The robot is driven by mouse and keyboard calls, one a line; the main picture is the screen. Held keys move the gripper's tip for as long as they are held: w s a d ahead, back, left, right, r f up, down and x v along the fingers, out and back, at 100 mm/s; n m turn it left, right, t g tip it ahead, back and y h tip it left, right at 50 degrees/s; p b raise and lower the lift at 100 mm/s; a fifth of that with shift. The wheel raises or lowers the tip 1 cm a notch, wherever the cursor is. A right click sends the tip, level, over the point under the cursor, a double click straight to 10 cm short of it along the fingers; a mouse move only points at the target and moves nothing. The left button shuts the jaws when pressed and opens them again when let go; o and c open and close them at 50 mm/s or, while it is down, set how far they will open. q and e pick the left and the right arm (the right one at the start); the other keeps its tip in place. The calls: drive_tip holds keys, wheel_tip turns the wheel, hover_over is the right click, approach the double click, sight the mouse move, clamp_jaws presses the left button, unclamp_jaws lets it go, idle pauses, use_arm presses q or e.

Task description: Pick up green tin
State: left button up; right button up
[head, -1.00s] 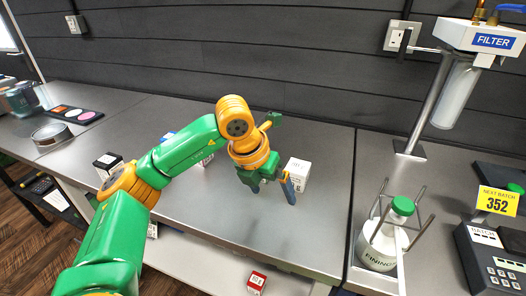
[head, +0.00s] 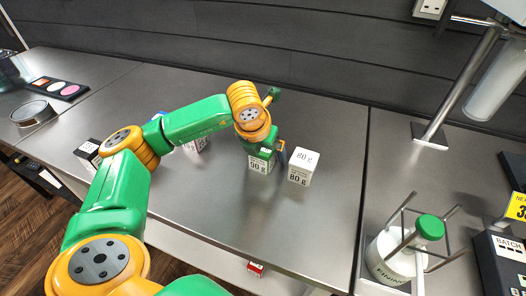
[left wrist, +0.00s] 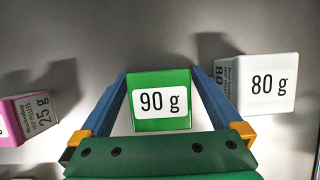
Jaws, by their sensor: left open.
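The green tin (left wrist: 159,122) has a white label reading 90 g. In the left wrist view it stands between the two blue fingers of my left gripper (left wrist: 160,105), which is open around it. In the head view the green tin (head: 260,164) stands on the steel bench, its upper part hidden by my left gripper (head: 264,145). A white tin (head: 302,167) marked 80 g stands just right of it; in the left wrist view the white tin (left wrist: 262,83) is close beside the right finger. My right gripper is not in view.
A pink-and-white tin (left wrist: 27,117) stands to the left. A black-and-white tin (head: 88,152) is farther left on the bench. A wire rack (head: 402,236) holds a green-capped bottle (head: 391,262) at right. A red tin (head: 256,268) sits on the lower shelf.

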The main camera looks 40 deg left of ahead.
use_arm(q)
drive_tip(key=shift+f, duration=0.1)
drive_tip(key=c, duration=1.5)
